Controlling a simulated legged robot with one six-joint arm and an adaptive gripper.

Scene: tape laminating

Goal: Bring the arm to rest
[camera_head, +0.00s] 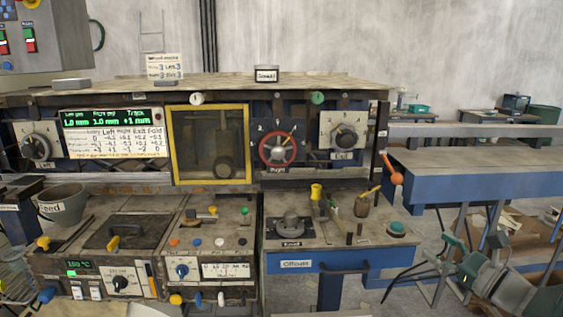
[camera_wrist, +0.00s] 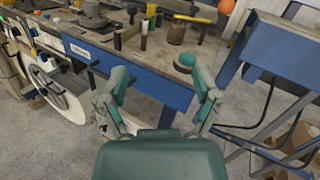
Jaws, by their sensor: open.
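My gripper (camera_head: 472,262) hangs at the lower right in the head view, right of the machine's bench and in front of the blue table. In the wrist view my gripper (camera_wrist: 160,92) shows two green-padded fingers spread wide with nothing between them. Beyond the fingers is the front edge of the blue bench (camera_wrist: 150,75). The fingers appear apart from the bench.
The laminating machine has a yellow-framed window (camera_head: 247,140), a red handwheel (camera_head: 278,149) and an orange ball lever (camera_head: 396,179). The bench (camera_head: 330,262) bears a green button (camera_head: 397,228) and a wooden cup (camera_head: 362,207). A blue table (camera_head: 480,190) stands at the right.

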